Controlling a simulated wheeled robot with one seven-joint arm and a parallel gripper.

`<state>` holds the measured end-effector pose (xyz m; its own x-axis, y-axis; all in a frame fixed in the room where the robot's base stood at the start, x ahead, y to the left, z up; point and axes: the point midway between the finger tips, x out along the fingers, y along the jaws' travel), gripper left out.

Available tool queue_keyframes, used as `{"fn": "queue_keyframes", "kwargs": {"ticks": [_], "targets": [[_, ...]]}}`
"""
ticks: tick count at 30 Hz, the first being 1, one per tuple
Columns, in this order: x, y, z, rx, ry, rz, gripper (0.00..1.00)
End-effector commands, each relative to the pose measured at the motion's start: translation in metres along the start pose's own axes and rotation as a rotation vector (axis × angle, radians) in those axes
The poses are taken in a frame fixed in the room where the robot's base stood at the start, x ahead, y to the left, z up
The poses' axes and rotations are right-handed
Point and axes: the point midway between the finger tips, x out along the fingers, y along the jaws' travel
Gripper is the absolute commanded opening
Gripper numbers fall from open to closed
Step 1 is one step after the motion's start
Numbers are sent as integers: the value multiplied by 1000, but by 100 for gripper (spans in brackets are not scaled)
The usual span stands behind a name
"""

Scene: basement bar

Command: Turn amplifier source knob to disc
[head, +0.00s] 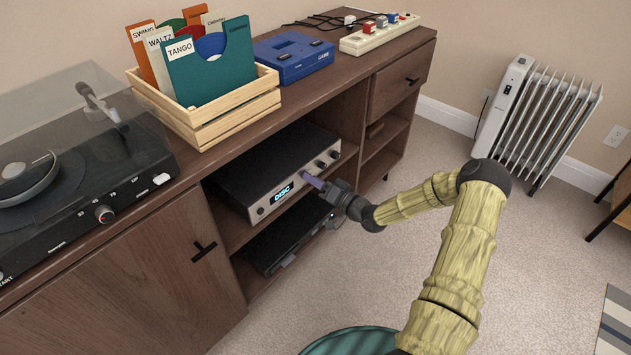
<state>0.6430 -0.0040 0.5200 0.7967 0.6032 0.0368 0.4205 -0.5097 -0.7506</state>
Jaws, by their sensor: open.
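The amplifier (275,172) is a black box with a silver front, on the upper open shelf of the wooden cabinet. Its lit display (283,195) reads "DISC". Two dark knobs (328,159) show at the right end of its front, and a small round control (260,211) sits at the left end. My gripper (318,184) is open in front of the amplifier's front panel, just right of the display. Its fingertips are small in view and partly cover the panel. I cannot tell whether they touch a knob, and any knob behind them is hidden.
A black flat device (272,250) lies on the shelf below the amplifier. A white radiator (535,115) stands behind.

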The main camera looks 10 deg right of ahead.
Motion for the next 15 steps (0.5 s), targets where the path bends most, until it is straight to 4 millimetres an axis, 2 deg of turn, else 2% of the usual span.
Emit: {"fn": "queue_keyframes", "kwargs": {"ticks": [7, 15], "targets": [[-15, -1, -1, 0, -1, 1, 42], [-65, -2, -2, 2, 1, 3, 42]]}}
